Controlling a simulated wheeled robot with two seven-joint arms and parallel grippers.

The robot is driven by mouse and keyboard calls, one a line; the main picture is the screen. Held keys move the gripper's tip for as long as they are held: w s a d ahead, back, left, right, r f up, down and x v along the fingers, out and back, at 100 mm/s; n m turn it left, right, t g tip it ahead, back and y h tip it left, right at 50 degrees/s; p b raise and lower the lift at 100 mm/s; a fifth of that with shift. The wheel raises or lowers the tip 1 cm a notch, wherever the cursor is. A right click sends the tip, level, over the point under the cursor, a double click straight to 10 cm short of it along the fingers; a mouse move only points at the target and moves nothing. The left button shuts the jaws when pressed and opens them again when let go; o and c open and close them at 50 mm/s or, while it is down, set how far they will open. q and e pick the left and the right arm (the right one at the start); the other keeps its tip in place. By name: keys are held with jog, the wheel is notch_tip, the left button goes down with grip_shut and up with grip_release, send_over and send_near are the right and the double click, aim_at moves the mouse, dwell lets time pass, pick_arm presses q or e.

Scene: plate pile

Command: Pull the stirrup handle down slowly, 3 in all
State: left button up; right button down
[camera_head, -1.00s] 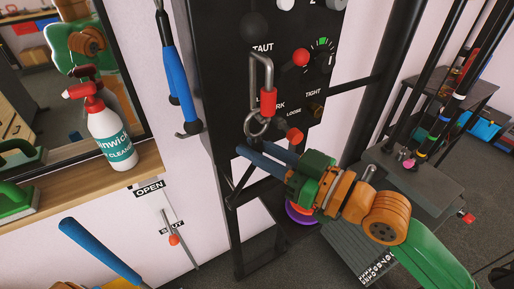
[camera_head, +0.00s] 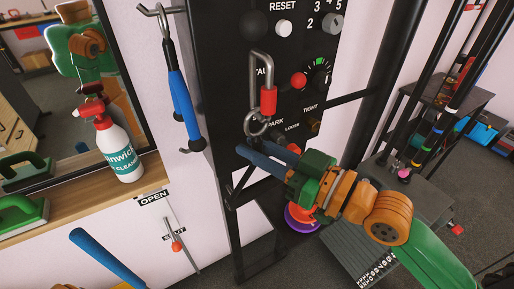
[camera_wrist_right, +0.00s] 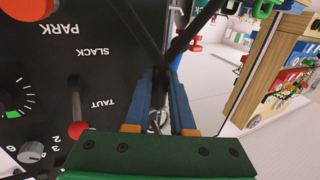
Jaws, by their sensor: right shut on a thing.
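A metal clip with a red sleeve (camera_head: 268,100) stands upright in front of the black panel, with a ring at its lower end. My right gripper (camera_head: 268,155) is just below the ring, its blue fingers pointing left and up. In the right wrist view the fingers (camera_wrist_right: 162,110) close around a small metal part (camera_wrist_right: 155,122), apparently the clip's ring, mostly hidden. A blue-gripped handle (camera_head: 184,105), which looks like a stirrup handle, hangs from a metal hook left of the panel. A blue finger of my left gripper (camera_head: 108,257) shows at lower left; its jaws are cut off.
A spray bottle (camera_head: 118,148) stands on a wooden shelf before a mirror. An OPEN/SHUT lever (camera_head: 176,246) is on the wall. A purple disc (camera_head: 300,226) lies below my right gripper.

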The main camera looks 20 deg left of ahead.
aim_at(257, 133)
jog(key=shift+f, duration=0.15)
jog(key=shift+r+p, duration=1.05)
jog(key=shift+r, duration=0.1)
jog(key=shift+r+p, duration=1)
jog(key=shift+r, duration=0.3)
jog(key=shift+r+p, duration=1.05)
